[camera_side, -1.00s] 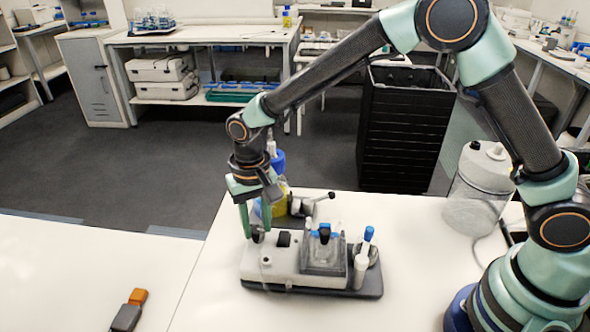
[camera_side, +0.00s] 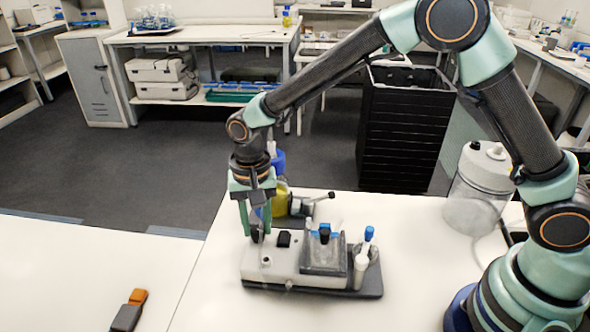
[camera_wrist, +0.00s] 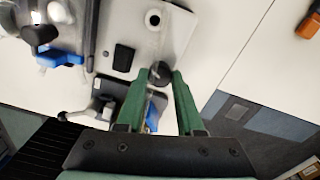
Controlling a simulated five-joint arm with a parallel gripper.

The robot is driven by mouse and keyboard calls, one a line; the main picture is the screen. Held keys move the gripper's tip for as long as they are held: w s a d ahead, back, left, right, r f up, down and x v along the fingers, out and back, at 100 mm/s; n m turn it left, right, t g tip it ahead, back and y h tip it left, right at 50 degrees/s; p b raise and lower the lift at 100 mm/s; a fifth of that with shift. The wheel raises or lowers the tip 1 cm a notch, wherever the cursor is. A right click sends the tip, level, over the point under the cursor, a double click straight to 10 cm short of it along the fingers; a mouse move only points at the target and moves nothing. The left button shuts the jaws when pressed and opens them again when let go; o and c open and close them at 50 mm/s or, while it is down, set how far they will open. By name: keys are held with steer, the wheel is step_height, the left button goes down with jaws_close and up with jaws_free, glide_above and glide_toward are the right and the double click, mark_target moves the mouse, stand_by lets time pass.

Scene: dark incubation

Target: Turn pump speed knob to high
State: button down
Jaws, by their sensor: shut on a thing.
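A small black knob (camera_wrist: 160,74) stands on top of the white pump unit (camera_side: 270,266), at its back left corner. My gripper (camera_side: 256,234) reaches down from above with its two green fingers on either side of the knob. In the wrist view my gripper (camera_wrist: 158,78) shows its fingertips shut on the knob. The knob is mostly hidden by the fingers in the side view, and its pointer and any speed marks cannot be read.
A black switch (camera_side: 284,239) sits beside the knob. A clear block with blue-capped parts (camera_side: 324,252) and a blue-topped white pipette (camera_side: 363,258) stand to the right. A bottle with yellow liquid (camera_side: 280,200) stands close behind. An orange and grey object (camera_side: 129,310) lies at lower left.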

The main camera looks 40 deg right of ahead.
mark_target(257, 228)
steer(key=shift+r, duration=0.1)
steer(key=c, duration=0.5)
jaws_free()
steer(key=shift+c, duration=0.2)
step_height(257, 228, up, 12)
